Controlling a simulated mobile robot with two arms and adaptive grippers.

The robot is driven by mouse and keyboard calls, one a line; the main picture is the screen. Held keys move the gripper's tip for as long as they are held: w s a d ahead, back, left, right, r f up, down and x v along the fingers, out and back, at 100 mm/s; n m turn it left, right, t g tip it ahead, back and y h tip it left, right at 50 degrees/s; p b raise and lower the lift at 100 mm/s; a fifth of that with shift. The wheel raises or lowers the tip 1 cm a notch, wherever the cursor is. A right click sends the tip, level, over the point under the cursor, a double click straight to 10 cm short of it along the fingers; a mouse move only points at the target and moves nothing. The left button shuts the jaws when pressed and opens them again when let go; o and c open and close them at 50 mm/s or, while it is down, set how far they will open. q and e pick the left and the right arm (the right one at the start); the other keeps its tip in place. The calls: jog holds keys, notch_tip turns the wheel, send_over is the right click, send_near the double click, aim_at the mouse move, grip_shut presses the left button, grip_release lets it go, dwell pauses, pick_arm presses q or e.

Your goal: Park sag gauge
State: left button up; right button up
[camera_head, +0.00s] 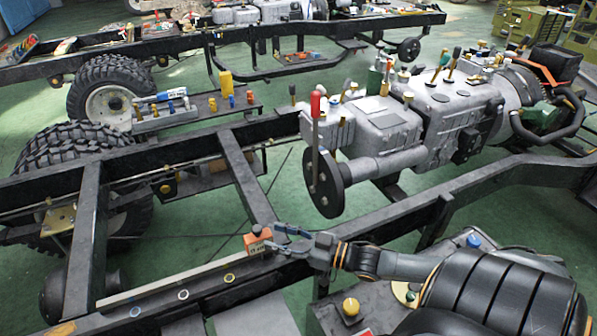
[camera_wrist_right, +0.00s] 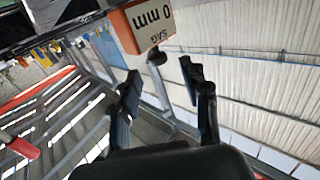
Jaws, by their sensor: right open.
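The sag gauge (camera_head: 258,244) is a small orange block with a white printed face and a dark knob on top. It stands at the near chassis rail (camera_head: 205,285), by the right end of a long pale strip (camera_head: 170,279). In the right wrist view the gauge (camera_wrist_right: 145,24) reads "SAG 0 mm", upside down, with its dark knob (camera_wrist_right: 157,57) toward my fingers. My right gripper (camera_head: 280,240) is open, just right of the gauge. Its fingers (camera_wrist_right: 164,82) are apart with nothing between them; contact cannot be told. My left gripper is not in view.
An engine and gearbox (camera_head: 420,125) with a red-handled lever (camera_head: 315,140) stands behind my right arm. Several rings lie on the near rail. A grey tray with a yellow knob (camera_head: 351,307) is at the front. Tyres (camera_head: 105,95) and a parts tray (camera_head: 200,114) are at left.

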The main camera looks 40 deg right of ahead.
jog(key=shift+v, duration=2.75)
jog(key=shift+a+f, duration=0.1)
jog(key=shift+a, duration=0.05)
